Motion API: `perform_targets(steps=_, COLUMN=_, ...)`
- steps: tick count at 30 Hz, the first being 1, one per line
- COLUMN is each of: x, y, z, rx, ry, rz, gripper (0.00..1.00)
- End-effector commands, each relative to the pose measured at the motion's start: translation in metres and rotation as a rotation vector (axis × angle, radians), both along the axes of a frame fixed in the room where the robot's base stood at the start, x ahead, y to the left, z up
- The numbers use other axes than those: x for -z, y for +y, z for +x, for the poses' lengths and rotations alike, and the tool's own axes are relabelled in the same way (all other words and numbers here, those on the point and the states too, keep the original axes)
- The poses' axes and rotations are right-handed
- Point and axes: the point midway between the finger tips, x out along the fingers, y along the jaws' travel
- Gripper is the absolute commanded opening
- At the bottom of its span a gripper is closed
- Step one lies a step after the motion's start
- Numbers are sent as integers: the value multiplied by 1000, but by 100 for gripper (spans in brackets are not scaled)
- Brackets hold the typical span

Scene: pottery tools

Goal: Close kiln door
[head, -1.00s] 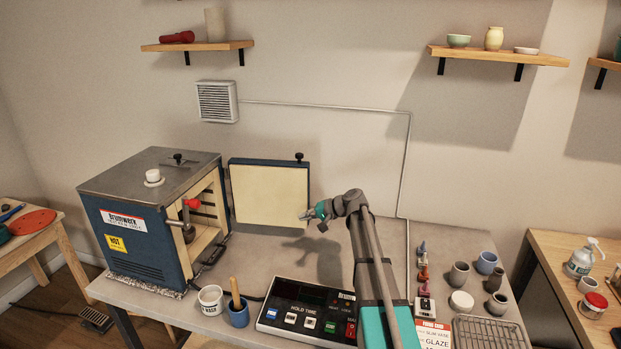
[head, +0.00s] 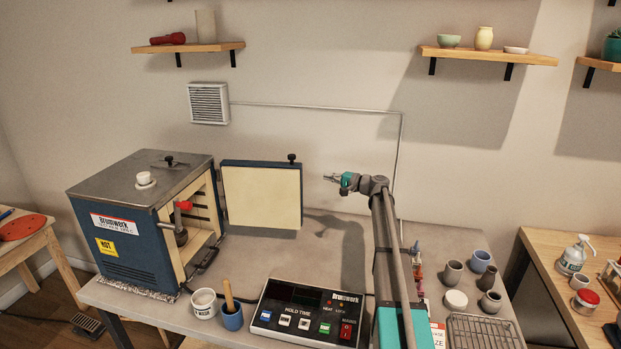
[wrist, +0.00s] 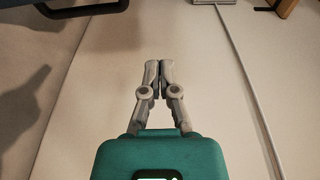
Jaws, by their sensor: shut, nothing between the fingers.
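The kiln (head: 143,222) is a dark blue box with a grey top at the left of the bench, its opening facing right. Its door (head: 262,197) stands wide open to the right of the kiln, its cream inner face toward the camera and a black knob (head: 292,158) on its top edge. My gripper (head: 330,178) is to the right of the door, at about the height of its upper part, apart from it. In the wrist view the gripper's fingers (wrist: 160,75) are together and empty. A dark edge at the wrist view's top left cannot be identified for sure.
A red-handled latch (head: 181,207) is at the kiln's front. A control box (head: 307,312), a white cup (head: 204,304) and a blue cup (head: 232,316) stand near the bench's front. Several small pots and a wire rack (head: 482,329) are at the right.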

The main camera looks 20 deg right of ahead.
Motion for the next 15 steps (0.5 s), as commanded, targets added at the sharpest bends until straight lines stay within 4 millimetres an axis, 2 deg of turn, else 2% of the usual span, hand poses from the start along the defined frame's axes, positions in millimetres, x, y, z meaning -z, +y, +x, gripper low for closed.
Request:
perform_targets(steps=8, x=0, y=12, z=12, rx=-2, ry=1, rz=-1, gripper=0)
perform_targets(steps=15, x=0, y=35, z=35, rx=-3, ry=1, rz=-1, gripper=0)
